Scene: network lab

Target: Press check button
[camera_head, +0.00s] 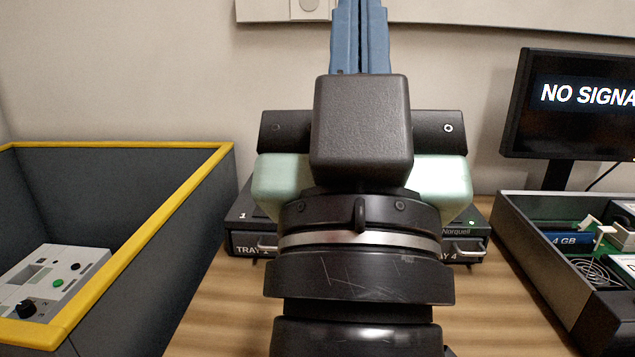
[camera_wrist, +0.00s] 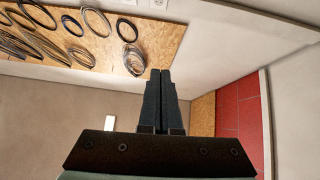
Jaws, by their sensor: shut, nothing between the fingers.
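My gripper (camera_head: 360,14) points upward in front of the wall in the head view, with its two blue fingers side by side and their tips at the top edge of the picture. In the wrist view the gripper (camera_wrist: 160,76) is shut and empty, its fingers against the wall and board behind. A pale device (camera_head: 50,280) sits in the yellow-rimmed bin at the left, well apart from my gripper. No label tells which button is the check button.
A dark bin with a yellow rim (camera_head: 200,185) stands at the left. Black trays (camera_head: 242,240) sit behind my arm, partly hidden. A monitor (camera_head: 570,110) reads "NO SIGNA", cut off. An open case (camera_head: 520,225) holds parts at the right. Cable coils hang on a board (camera_wrist: 165,35).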

